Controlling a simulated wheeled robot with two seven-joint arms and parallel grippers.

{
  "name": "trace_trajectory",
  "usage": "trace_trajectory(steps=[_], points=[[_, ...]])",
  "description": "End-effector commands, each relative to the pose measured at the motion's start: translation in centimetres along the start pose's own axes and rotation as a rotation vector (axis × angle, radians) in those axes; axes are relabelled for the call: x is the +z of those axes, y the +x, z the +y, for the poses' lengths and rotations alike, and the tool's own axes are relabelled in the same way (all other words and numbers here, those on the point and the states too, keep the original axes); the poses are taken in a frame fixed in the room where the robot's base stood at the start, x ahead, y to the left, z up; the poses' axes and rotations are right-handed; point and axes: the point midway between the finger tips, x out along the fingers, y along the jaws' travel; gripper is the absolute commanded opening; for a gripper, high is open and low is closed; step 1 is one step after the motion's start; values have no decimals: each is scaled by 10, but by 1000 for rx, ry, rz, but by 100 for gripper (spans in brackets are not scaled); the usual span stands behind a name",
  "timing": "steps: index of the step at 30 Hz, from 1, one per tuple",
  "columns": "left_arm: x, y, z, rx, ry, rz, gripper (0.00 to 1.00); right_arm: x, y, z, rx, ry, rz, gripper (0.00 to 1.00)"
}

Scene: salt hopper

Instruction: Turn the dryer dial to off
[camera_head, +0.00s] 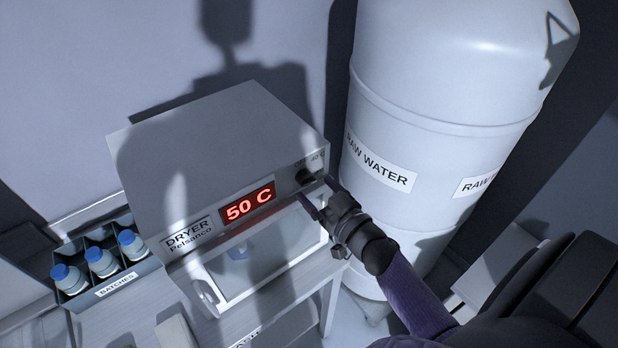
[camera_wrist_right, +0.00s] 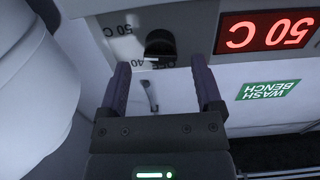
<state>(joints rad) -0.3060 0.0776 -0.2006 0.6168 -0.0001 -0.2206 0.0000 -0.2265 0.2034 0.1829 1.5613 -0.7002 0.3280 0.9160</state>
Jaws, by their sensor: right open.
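The dryer (camera_head: 215,140) is a pale box with a red display (camera_head: 248,203) reading 50 C and a label reading DRYER Pelsanco. Its dark dial (camera_head: 304,176) sits at the right end of the front face, near small markings. In the right wrist view the dial (camera_wrist_right: 160,44) is a black knob just ahead of the fingers, roughly between them, with 40 and 50 C markings nearby. My right gripper (camera_head: 318,195) is open, with a finger on either side of the dial's line and a gap to the knob; it also shows in the wrist view (camera_wrist_right: 163,85). My left gripper is not in view.
A large white RAW WATER tank (camera_head: 440,110) stands close right of the dryer. A BATCHES rack (camera_head: 115,280) with blue-capped bottles is at left. The dryer's windowed front (camera_head: 215,290) lies below the display. A green WASH BENCH sign (camera_wrist_right: 268,90) shows in the wrist view.

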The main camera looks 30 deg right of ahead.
Motion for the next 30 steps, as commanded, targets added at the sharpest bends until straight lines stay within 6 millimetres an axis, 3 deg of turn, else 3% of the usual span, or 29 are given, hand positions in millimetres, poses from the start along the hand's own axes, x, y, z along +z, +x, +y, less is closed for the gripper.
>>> trace_trajectory(steps=[6,14,26,30], points=[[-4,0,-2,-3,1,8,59,0,24,0,0,0,-1,84],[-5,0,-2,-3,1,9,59,0,26,0,0,0,-1,84],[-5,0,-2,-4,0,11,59,1,26,0,0,0,-1,1],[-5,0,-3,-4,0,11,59,1,26,0,0,-2,-1,0]])
